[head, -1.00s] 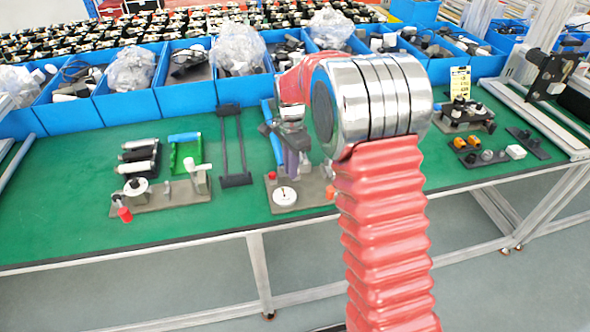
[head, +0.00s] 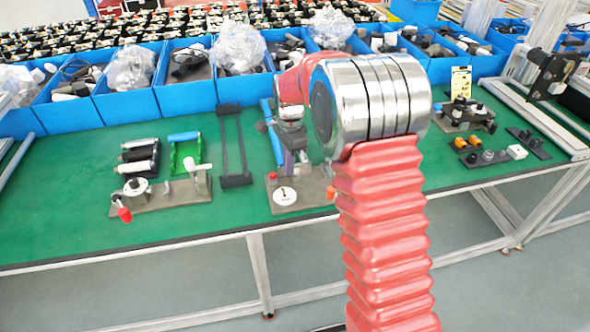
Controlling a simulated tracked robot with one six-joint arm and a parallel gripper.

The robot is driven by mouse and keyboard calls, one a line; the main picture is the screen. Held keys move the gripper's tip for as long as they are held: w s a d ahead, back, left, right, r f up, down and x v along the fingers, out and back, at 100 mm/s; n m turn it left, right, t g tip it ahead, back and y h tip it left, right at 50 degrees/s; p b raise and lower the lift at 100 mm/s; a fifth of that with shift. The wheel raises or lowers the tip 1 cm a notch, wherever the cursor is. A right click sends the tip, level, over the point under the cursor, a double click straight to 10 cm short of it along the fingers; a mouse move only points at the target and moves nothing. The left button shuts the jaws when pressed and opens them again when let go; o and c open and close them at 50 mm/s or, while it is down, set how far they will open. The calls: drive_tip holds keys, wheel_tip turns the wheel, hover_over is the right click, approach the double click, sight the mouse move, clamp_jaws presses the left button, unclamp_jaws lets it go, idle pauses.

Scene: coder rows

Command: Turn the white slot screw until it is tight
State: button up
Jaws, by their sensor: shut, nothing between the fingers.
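A white round disc (head: 284,196), which looks like the white slot screw, lies on a small grey-brown base plate (head: 312,192) in the middle of the green bench. A small dark and red mark shows on it; its slot is too small to make out clearly. My gripper (head: 289,172) points down just behind and above the disc, shut with nothing in it. It is small and partly merged with the fixture behind, so I cannot tell whether its tips touch the disc.
Left on the green bench (head: 60,205) stands another fixture plate (head: 175,196) with a white knob (head: 136,187) and a red-tipped part (head: 124,214). A black frame (head: 234,180) stands between. Blue bins (head: 130,106) line the back. A black fixture (head: 466,115) is at the right.

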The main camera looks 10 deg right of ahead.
sight(300, 175)
drive_tip(key=d+n, duration=0.1)
drive_tip(key=n, duration=0.2)
drive_tip(key=d+n, duration=0.1)
drive_tip(key=shift+s+d+r+n, duration=0.2)
drive_tip(key=shift+d+n, duration=0.1)
drive_tip(key=shift+o, duration=0.3)
drive_tip(key=shift+s+r+n, duration=0.1)
drive_tip(key=shift+s+n, duration=0.15)
drive_tip(key=shift+n, duration=0.45)
drive_tip(key=o, duration=0.4)
drive_tip(key=shift+d+n, duration=0.15)
drive_tip(key=shift+n, duration=0.75)
drive_tip(key=shift+s, duration=0.1)
drive_tip(key=n, duration=0.4)
drive_tip(key=shift+d+f+n, duration=0.15)
drive_tip(key=shift+f+n, duration=0.15)
drive_tip(key=shift+n, duration=0.1)
drive_tip(key=n, duration=0.5)
drive_tip(key=shift+w+d+n, duration=0.15)
drive_tip(key=shift+w+n, duration=0.05)
drive_tip(key=shift+n, duration=0.1)
